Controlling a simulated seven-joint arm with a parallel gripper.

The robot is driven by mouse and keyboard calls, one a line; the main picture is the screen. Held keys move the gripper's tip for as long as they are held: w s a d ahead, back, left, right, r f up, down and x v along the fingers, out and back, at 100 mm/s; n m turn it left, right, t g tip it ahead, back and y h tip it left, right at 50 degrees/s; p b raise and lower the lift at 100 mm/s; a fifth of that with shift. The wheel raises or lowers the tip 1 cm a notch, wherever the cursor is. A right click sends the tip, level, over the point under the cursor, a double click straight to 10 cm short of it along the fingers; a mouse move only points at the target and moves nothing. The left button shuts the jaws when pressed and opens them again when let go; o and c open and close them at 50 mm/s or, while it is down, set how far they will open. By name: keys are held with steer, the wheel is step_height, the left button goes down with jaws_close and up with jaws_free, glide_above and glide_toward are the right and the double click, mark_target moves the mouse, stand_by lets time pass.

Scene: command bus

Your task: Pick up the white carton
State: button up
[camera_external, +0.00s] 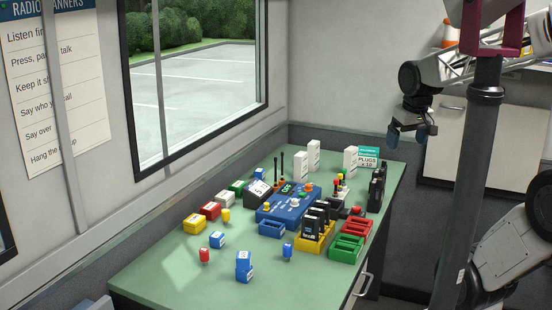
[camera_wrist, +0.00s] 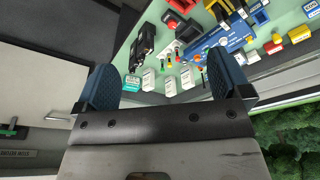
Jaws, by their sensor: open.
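Tall white cartons stand at the far end of the green table: one (camera_external: 313,152), another (camera_external: 299,164) and a third (camera_external: 350,159). The third is beside a teal-and-white box marked PLUGS (camera_external: 367,158). I cannot tell which one the task means. In the wrist view, white cartons (camera_wrist: 170,86) and the teal-and-white box (camera_wrist: 132,82) show beyond and between the fingers. My gripper (camera_external: 409,134) is open and empty, with blue finger pads. It hangs above and to the right of the cartons, apart from them. Its fingers also show in the wrist view (camera_wrist: 165,75).
A blue device (camera_external: 290,206), black radios in a yellow rack (camera_external: 313,246), and red (camera_external: 357,229) and green (camera_external: 346,248) trays crowd the table's middle. Black radios (camera_external: 376,188) stand at the right edge. Small coloured blocks lie left. The front left tabletop (camera_external: 180,275) is clear.

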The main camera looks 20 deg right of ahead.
steer(key=w+a+r+n, duration=0.1)
steer(key=w+r+n, duration=0.1)
steer(key=w, duration=1.1)
steer(key=n+g, duration=0.2)
steer(key=n, duration=0.4)
glide_above(301, 154)
steer(key=f, duration=1.8)
steer(key=shift+s+d+f, duration=0.1)
steer(key=shift+s+f, duration=0.05)
steer(key=shift+s, duration=0.25)
steer(key=shift+w+f, duration=0.25)
steer(key=shift+f, duration=1.3)
steer(key=shift+w+f, duration=0.1)
steer(key=shift+f, duration=2.45)
